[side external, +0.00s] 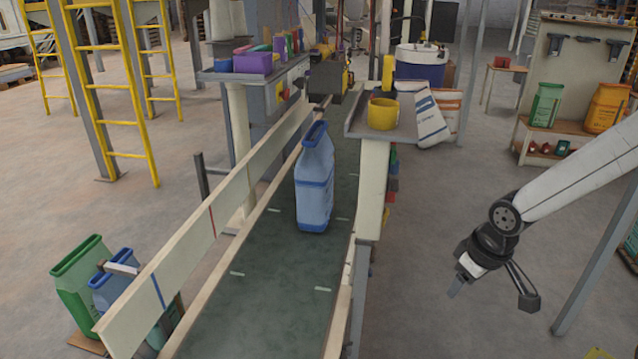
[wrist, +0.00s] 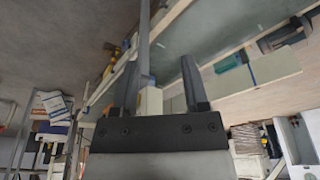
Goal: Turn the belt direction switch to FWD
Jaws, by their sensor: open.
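My gripper (side external: 460,281) hangs in the air at the right of the side external view, well apart from the conveyor belt (side external: 270,262). In the wrist view its two dark fingers (wrist: 160,85) stand apart with nothing held between them. I cannot make out the belt direction switch or its FWD mark for certain. Small red, green and yellow parts (side external: 388,190) show along the right side of the conveyor frame, but they are too small to read. A grey box (side external: 285,92) with coloured parts stands at the left of the belt's far end.
A blue sack (side external: 314,185) stands upright on the belt. A yellow container (side external: 382,113) sits on a shelf on the belt's right side. A grey post (side external: 590,270) stands right of my gripper. Open floor lies between gripper and conveyor.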

